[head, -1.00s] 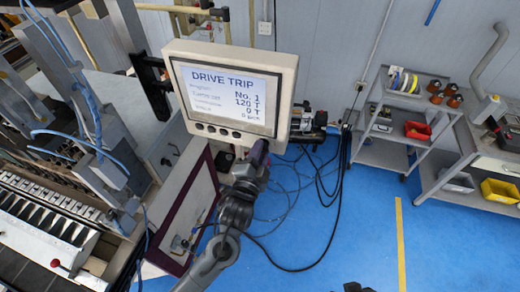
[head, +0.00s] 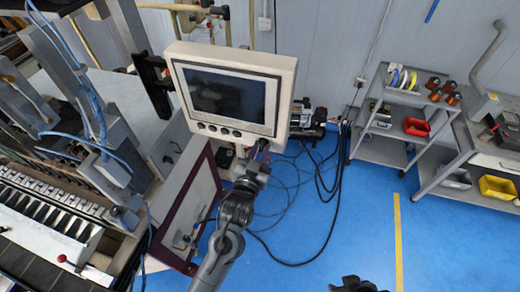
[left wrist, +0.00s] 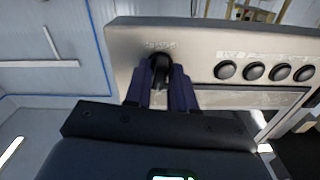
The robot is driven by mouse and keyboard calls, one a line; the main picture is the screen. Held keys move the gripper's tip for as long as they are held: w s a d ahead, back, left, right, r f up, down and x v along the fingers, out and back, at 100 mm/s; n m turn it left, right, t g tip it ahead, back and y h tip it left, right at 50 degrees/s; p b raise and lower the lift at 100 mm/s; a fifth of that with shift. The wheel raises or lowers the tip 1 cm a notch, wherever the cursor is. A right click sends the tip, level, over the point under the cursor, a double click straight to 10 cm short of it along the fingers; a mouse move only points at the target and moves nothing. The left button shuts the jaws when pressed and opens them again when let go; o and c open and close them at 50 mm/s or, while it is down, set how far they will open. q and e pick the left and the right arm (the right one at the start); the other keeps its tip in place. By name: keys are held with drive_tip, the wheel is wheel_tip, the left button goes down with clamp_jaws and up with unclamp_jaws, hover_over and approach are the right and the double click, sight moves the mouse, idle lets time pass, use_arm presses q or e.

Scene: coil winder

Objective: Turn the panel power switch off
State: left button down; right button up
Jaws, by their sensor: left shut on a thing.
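The control panel (head: 283,72) is a beige box with a dark, blank screen (head: 228,95) and a row of round buttons below it. In the left wrist view, the black rotary power switch (left wrist: 162,70) sits on the panel's face beside the buttons (left wrist: 253,71). My left gripper (left wrist: 163,82) is shut on this switch, one dark blue finger on each side. In the head view, my left gripper (head: 258,153) is at the panel's lower right edge, and the switch is hidden there. A dark part at the bottom edge seems to be my right gripper (head: 358,286), mostly cut off.
The coil winder (head: 75,225) with blue hoses stands on the left. An open cabinet door (head: 185,205) is below the panel. A grey shelf cart (head: 385,150) and a bench (head: 470,160) stand at the right. Black cables lie on the blue floor, which is otherwise mostly clear.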

use_arm(q)
drive_tip(key=shift+n, duration=0.8)
drive_tip(key=shift+f, duration=0.1)
drive_tip(key=c, duration=1.1)
unclamp_jaws()
drive_tip(key=shift+c, duration=0.2)
drive_tip(key=b+v, duration=0.2)
drive_tip(key=v, duration=0.8)
drive_tip(key=shift+s, duration=0.35)
